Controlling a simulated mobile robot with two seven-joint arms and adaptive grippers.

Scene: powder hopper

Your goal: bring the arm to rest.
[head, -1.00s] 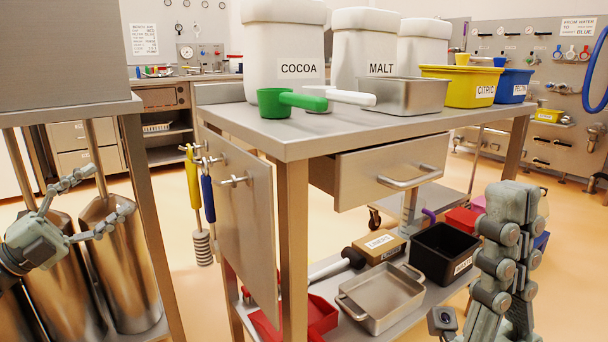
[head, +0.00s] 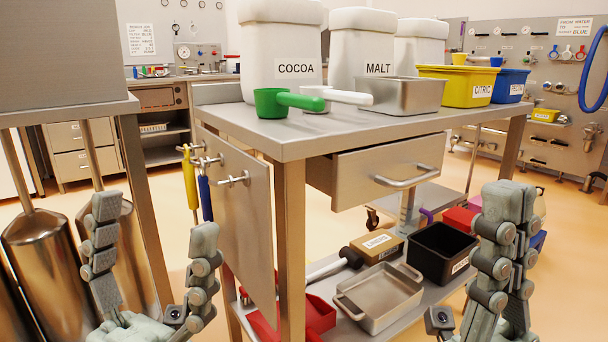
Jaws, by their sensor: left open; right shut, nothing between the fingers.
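My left gripper (head: 150,255) is at the lower left of the head view, fingers pointing up and spread wide apart. It is open and empty, in front of the gap between the left stand and the steel table. My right gripper (head: 507,215) is at the lower right, upright with its fingers together. It is shut with nothing held, in front of the table's right side. Both wrists are cut off by the lower picture edge.
The steel table (head: 290,142) bears cocoa (head: 283,50) and malt (head: 361,45) tubs, a green scoop (head: 275,102) and a metal pan (head: 401,95). Its drawer (head: 360,170) is partly open. Steel cylinders (head: 45,250) stand at left. Floor between stand and table is clear.

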